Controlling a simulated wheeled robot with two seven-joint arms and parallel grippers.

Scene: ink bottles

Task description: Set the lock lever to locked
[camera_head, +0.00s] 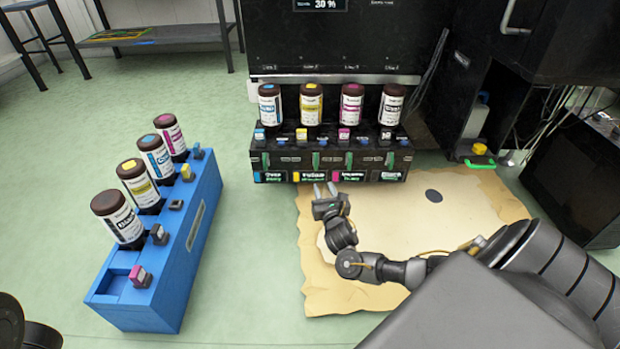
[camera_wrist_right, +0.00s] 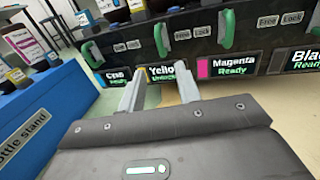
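The black ink station (camera_head: 330,160) stands at the back centre with several green levers on its front. The yellow slot's lever (camera_wrist_right: 160,40) is upright in the right wrist view, above a panel reading "Yellow" (camera_wrist_right: 163,75) with a second word that looks like "Unlocked". It also shows in the head view (camera_head: 315,160). The magenta lever (camera_wrist_right: 228,28) is to its right, above a "Ready" panel. My right gripper (camera_head: 325,189) is open and empty, just in front of and below the yellow panel. Its two fingers (camera_wrist_right: 158,78) are apart in the wrist view. My left gripper is out of view.
Ink bottles (camera_head: 311,104) stand in the station. A blue bottle stand (camera_head: 190,245) with more bottles is at the left. A tan mat (camera_head: 450,205) lies under my right arm. A dark cabinet (camera_head: 560,40) stands at the right.

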